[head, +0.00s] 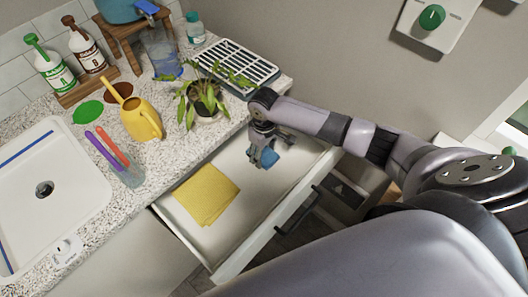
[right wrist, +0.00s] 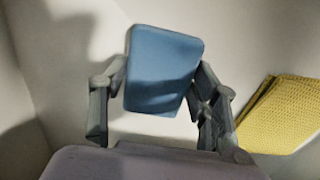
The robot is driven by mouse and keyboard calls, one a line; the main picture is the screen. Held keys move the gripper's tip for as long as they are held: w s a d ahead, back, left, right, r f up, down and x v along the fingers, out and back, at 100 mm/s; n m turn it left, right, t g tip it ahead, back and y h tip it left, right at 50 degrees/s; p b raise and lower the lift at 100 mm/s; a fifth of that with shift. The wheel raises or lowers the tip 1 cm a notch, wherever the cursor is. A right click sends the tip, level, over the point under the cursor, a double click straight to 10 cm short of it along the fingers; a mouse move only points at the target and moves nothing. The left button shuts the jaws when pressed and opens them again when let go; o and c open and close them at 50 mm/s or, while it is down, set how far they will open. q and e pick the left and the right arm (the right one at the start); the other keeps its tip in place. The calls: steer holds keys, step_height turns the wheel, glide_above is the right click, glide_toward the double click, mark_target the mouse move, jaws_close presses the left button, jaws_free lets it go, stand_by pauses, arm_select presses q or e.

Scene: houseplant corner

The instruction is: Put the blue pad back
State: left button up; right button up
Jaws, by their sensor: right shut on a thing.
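The blue pad (right wrist: 162,68) is between the two fingers of my right gripper (right wrist: 158,88), which is shut on it. In the head view the right gripper (head: 263,152) reaches down into the open drawer (head: 232,262), near its back right end. A small part of the blue pad (head: 269,158) shows there beside the fingers. Whether the pad touches the drawer floor I cannot tell. My left gripper is not in view.
A folded yellow cloth (head: 206,193) lies in the drawer, left of the gripper. The counter above holds a potted plant (head: 207,98), a yellow watering can (head: 141,118), a black-slotted white tray (head: 236,66) and a tumbler with coloured sticks (head: 130,175). A sink (head: 70,190) is at left.

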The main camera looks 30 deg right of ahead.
mark_target(264, 154)
steer(key=shift+f, duration=0.2)
steer(key=o, duration=1)
step_height(264, 154, up, 12)
steer(key=shift+r, duration=0.2)
stand_by(0.5)
